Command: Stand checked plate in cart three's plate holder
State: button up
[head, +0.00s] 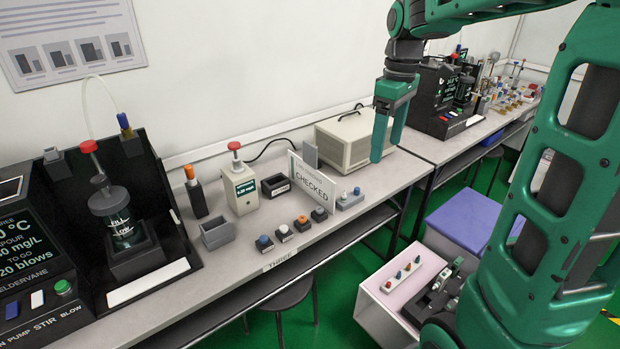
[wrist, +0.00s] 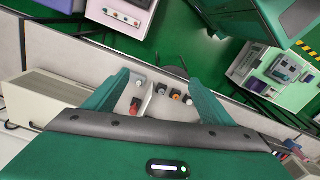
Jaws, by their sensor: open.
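The white plate reading CHECKED (head: 312,186) stands upright on the bench labelled THREE (head: 279,262), behind a row of small knobbed blocks. From above, its thin edge (wrist: 147,102) shows between my fingers in the wrist view. Whether its lower edge sits in a holder is hidden; I cannot pick out an empty plate holder for certain. My gripper (head: 385,150) is open and empty above the bench, to the right of the plate in the head view. Its two fingers (wrist: 157,78) also show spread apart in the wrist view.
Knobbed blocks (head: 284,232) stand before the plate, and a grey block (head: 349,199) with knobs beside it. A black rig (head: 125,225) stands left. A low white cart (head: 385,310) stands in front.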

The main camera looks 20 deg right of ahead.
jog(key=w+a+n, duration=0.2)
jog(key=w+n, duration=0.2)
jog(key=w, duration=0.2)
jog(key=w+a+n, duration=0.3)
jog(key=w, duration=0.3)
jog(key=n, duration=0.8)
send_near(310, 144)
notch_tip(310, 144, down, 10)
jog(key=shift+w+a+f, duration=0.1)
jog(key=shift+f, duration=0.6)
jog(key=shift+c, duration=0.7)
jog(key=c, duration=1.6)
jog(key=shift+r, duration=0.1)
